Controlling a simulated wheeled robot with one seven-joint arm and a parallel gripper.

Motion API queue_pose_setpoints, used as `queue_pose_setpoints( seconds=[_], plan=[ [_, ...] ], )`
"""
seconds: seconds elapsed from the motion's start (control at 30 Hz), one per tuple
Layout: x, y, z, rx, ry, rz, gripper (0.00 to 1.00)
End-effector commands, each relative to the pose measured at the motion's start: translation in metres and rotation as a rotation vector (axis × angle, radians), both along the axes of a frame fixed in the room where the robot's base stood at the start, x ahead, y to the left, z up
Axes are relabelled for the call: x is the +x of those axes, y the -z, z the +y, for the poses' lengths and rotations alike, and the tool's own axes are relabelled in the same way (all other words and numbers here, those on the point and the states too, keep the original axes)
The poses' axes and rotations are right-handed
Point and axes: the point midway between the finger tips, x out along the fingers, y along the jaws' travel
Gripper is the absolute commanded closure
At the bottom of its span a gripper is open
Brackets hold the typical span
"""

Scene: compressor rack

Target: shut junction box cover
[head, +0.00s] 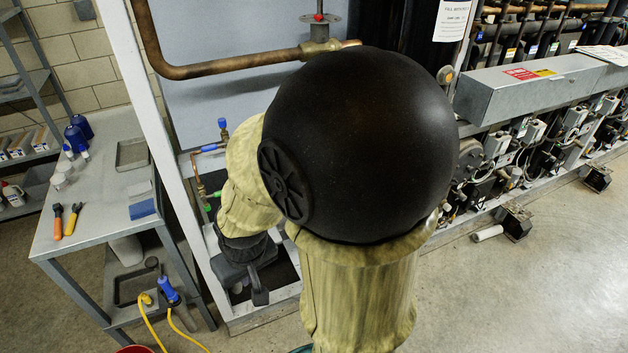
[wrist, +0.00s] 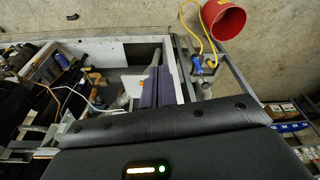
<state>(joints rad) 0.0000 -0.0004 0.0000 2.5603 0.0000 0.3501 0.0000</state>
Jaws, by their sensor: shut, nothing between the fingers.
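My gripper (head: 258,287) points down beside the grey upright of the rack in the head view, partly hidden by my arm. In the wrist view its two purple-grey fingers (wrist: 157,88) lie close together, shut and empty, over the rack's base frame. I cannot make out a junction box cover with certainty in either view. A long grey metal box (head: 525,92) with a red label sits on the rack at the right, well away from my gripper. My arm hides the middle of the head view.
A grey metal table (head: 95,190) with tools and blue bottles stands at the left. A blue plug (head: 168,289) with a yellow cord hangs by its lower shelf. A red bucket (wrist: 224,18) stands on the floor. Copper pipes (head: 205,70) cross the rack.

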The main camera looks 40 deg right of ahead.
Motion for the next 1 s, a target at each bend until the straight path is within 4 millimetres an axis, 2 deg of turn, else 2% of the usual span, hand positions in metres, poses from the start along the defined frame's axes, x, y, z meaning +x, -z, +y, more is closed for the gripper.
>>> queue_pose_setpoints(
  seconds=[0.13, 0.23, 0.37, 0.47, 0.6, 0.7, 0.83, 0.9, 1.0],
  plan=[
    [0.007, 0.003, 0.001, 0.005, -0.006, -0.018, 1.0],
    [0.028, 0.012, 0.002, 0.011, -0.024, -0.071, 1.0],
    [0.077, 0.029, -0.002, -0.016, -0.058, -0.206, 1.0],
    [0.123, 0.044, -0.018, -0.104, -0.076, -0.33, 1.0],
    [0.174, 0.062, -0.057, -0.335, -0.086, -0.459, 1.0],
    [0.199, 0.071, -0.092, -0.556, -0.088, -0.494, 1.0],
    [0.212, 0.079, -0.138, -0.891, -0.083, -0.455, 1.0],
    [0.211, 0.08, -0.16, -1.08, -0.083, -0.39, 1.0],
    [0.202, 0.078, -0.181, -1.319, -0.075, -0.262, 1.0]
  ],
)
